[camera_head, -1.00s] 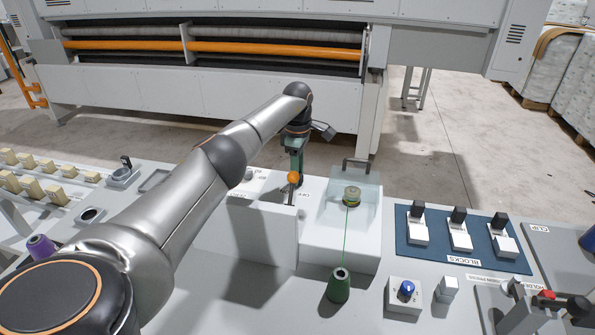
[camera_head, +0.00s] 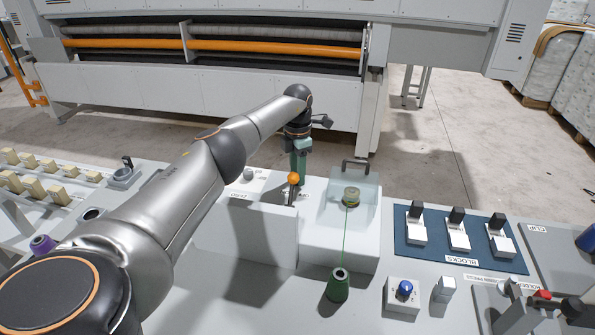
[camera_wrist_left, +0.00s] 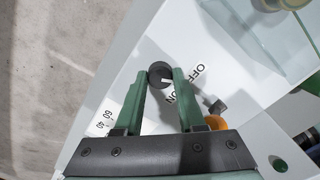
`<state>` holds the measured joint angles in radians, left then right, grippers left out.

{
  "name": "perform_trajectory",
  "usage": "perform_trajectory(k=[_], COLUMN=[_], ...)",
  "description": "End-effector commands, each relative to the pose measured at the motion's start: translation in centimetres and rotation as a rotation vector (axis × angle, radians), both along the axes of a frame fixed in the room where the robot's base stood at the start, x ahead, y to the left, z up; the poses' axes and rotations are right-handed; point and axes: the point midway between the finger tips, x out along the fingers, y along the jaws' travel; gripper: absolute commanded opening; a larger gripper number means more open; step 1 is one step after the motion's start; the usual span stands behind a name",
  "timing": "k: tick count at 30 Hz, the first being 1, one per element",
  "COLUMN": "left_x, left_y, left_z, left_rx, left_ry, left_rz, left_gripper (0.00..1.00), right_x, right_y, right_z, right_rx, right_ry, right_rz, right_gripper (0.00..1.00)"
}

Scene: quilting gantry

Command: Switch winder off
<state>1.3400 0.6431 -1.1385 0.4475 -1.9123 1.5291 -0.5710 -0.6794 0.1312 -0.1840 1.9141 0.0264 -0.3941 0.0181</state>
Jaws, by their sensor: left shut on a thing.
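The winder is the white housing (camera_head: 340,242) with a clear cover (camera_head: 369,190) over a bobbin (camera_head: 351,196). A green thread runs from the bobbin to a green thread cone (camera_head: 338,286) in front. The winder's dark round switch knob (camera_wrist_left: 159,71) has a pale pointer mark and sits beside the OFF and ON letters. My left gripper (camera_wrist_left: 160,76) is shut on this knob, one green finger on each side. In the head view my left gripper (camera_head: 298,172) reaches down behind an orange ball lever (camera_head: 293,178), and the knob is hidden there. My right gripper is not in view.
A small grey knob (camera_head: 248,175) stands left of the gripper. Blue tray (camera_head: 440,247) with several blocks lies to the right, near a box with a blue knob (camera_head: 405,289). The orange lever also shows close by the fingers in the wrist view (camera_wrist_left: 215,122).

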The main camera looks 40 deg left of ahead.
Motion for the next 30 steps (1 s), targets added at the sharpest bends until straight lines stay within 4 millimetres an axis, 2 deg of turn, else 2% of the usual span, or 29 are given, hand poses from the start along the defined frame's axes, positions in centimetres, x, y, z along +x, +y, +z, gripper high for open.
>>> perform_trajectory(k=[9, 21, 22, 30], left_x=[0.05, 0.06, 0.06, 0.05], left_y=[-0.09, -0.09, -0.09, -0.05], left_z=[0.02, 0.01, 0.01, 0.01], left_rx=[-0.002, -0.002, -0.002, 0.000], left_ry=[-0.002, -0.002, -0.002, -0.001], left_rz=[0.071, 0.078, 0.078, 0.076], left_gripper=[0.00, 0.00, 0.41, 0.69], right_x=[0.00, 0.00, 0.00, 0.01], right_y=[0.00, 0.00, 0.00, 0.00], right_z=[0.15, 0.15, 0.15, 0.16], right_rx=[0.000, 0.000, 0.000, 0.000], right_ry=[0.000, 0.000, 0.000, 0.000], right_rz=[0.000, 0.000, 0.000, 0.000], right_gripper=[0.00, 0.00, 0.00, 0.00])
